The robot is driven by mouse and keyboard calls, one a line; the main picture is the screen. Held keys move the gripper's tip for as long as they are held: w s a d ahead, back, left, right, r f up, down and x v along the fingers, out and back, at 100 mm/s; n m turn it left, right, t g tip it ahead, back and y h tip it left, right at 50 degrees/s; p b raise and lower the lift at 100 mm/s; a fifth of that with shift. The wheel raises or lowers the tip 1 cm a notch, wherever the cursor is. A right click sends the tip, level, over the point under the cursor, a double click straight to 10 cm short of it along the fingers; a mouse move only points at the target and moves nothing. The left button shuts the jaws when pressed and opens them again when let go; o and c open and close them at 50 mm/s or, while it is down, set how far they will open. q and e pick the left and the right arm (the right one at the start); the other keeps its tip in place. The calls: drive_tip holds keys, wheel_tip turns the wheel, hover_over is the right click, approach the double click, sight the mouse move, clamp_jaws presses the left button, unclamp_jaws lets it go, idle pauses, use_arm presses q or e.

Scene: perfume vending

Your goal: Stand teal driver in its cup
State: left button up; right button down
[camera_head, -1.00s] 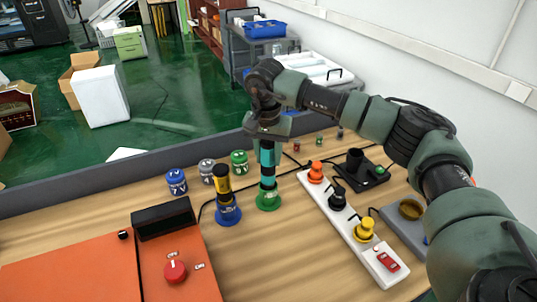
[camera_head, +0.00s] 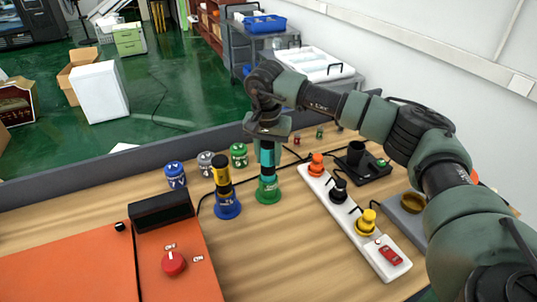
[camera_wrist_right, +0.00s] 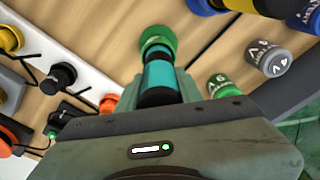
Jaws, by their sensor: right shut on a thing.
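The teal driver (camera_head: 266,157) is upright between the fingers of my right gripper (camera_head: 267,136), which is shut on its upper part. Its lower end is at the green cup (camera_head: 268,190), which stands on the wooden table, and appears to be inside it; the cup wall hides the tip. In the right wrist view the teal and black handle (camera_wrist_right: 160,76) points at the green cup (camera_wrist_right: 156,40). My left gripper is not in view.
A yellow and black driver (camera_head: 222,178) stands in a blue cup (camera_head: 228,207) just left. Blue, grey and green (camera_head: 239,155) labelled jars stand behind. A white power strip (camera_head: 350,220) lies right, and an orange box (camera_head: 175,270) with a red knob sits front left.

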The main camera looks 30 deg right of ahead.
drive_tip(key=shift+f+b, duration=0.3)
drive_tip(key=shift+f, duration=0.25)
drive_tip(key=c, duration=0.9)
unclamp_jaws()
drive_tip(key=shift+o, duration=0.2)
